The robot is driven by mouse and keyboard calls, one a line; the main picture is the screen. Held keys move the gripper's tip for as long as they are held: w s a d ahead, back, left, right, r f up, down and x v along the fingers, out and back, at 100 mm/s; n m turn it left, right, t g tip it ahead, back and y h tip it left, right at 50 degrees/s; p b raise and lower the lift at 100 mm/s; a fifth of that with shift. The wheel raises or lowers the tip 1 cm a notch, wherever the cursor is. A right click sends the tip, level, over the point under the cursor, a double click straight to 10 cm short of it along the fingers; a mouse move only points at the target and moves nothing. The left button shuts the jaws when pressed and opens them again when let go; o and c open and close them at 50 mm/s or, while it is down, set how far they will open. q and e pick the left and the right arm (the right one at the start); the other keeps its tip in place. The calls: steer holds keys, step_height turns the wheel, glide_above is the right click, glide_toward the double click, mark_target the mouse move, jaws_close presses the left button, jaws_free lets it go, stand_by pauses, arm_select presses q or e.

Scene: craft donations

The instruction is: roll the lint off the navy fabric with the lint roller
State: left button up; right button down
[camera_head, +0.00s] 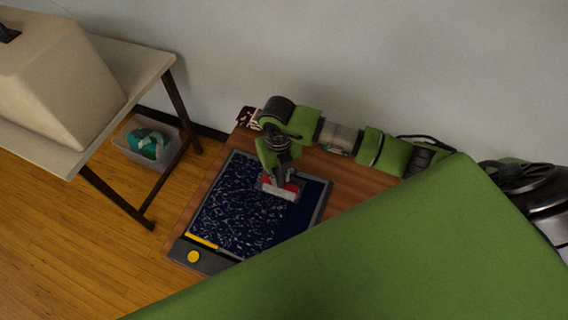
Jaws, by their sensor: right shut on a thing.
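The navy fabric (230,211) lies flat in a dark grey tray or frame (212,263) on a wooden table. Pale lint specks cover most of the fabric; the strip at its right side looks clean dark navy. My right gripper (278,177) is over the upper right part of the fabric, shut on the lint roller (283,190). The roller shows a red part and a pale whitish part, low at the fabric. I cannot tell whether it touches. The fingers partly hide the roller's handle. My left gripper is not in view.
A yellow strip (202,242) and a yellow round spot (193,257) are at the tray's near left edge. A small dark red item (245,117) is at the table's back corner. A pale table (152,62) with a covered machine stands left, a bin (134,151) of teal material below.

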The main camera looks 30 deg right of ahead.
steer(key=s+a+p, duration=0.3)
steer(key=s+a, duration=1.1)
steer(key=a, duration=0.2)
steer(key=shift+s+a, duration=0.35)
steer(key=shift+s, duration=0.05)
steer(key=shift+r+p, duration=0.1)
steer(key=shift+p, duration=0.2)
step_height(320, 180, up, 5)
steer(key=p, duration=0.4)
steer(key=shift+d, duration=0.1)
